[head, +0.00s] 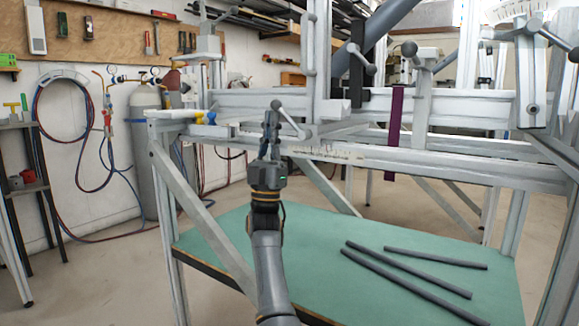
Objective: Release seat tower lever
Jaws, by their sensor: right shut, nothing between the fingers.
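The grey metal frame jig (455,104) fills the middle and right of the head view. A clamp lever (291,120) with a round knob end slants across the front of the jig's rail, low on an upright post. My right gripper (271,118) points up just left of this lever, fingers together and empty. The fingertips overlap or lie very near the lever's knob end; I cannot tell whether they touch. Other levers show on the jig: one (362,58) by the dark tube and one (430,57) on a post to the right. No label marks the seat tower lever. My left gripper is not in view.
A green lower shelf (335,245) under the jig holds three dark tubes (410,285). A purple strip (395,130) hangs from the rail. A diagonal brace (200,215) stands left of my right arm.

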